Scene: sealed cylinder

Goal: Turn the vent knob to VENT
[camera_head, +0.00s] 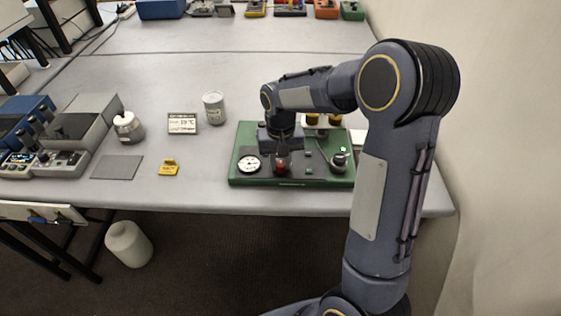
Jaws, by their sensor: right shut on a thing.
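The knob's label and pointing direction are too small to read. My left gripper is not in view.
Grey equipment (80,125) fills the far left. The table behind is mostly clear.

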